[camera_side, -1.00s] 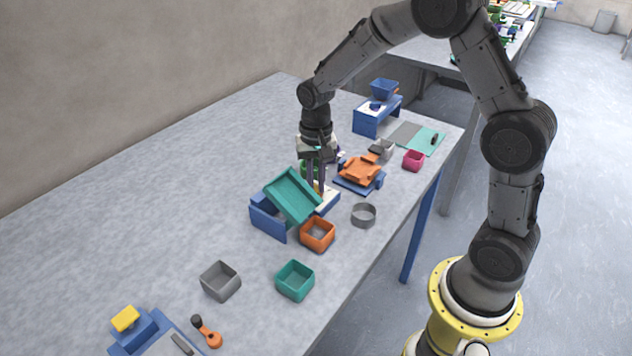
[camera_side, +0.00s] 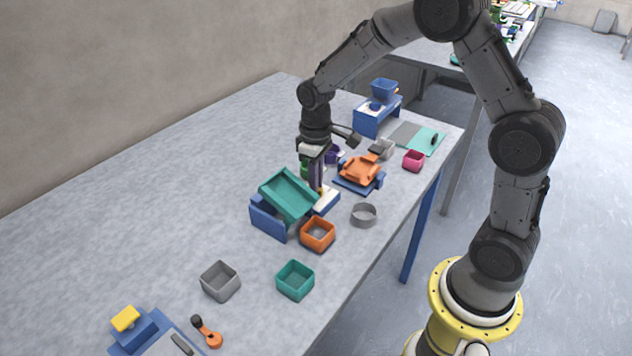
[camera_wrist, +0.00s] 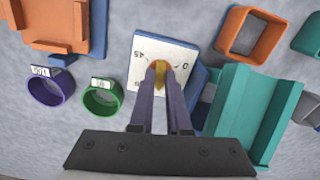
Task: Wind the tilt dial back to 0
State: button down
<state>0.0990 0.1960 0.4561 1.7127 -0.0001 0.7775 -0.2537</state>
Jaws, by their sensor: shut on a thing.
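The teal tray (camera_side: 287,193) beside the dial rests tilted on a blue stand (camera_side: 268,220); the tray also shows in the wrist view (camera_wrist: 238,108).
An orange box (camera_side: 318,234), a teal box (camera_side: 295,281) and a grey box (camera_side: 220,282) stand nearer the front.

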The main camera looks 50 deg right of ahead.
jog(key=n, duration=0.5)
jog(key=shift+r+n, duration=0.1)
jog(key=shift+n, duration=0.2)
jog(key=n, duration=1)
jog(key=shift+n, duration=0.4)
jog(key=n, duration=0.5)
jog(key=shift+n, duration=0.3)
jog(key=c, duration=0.9)
grip_release()
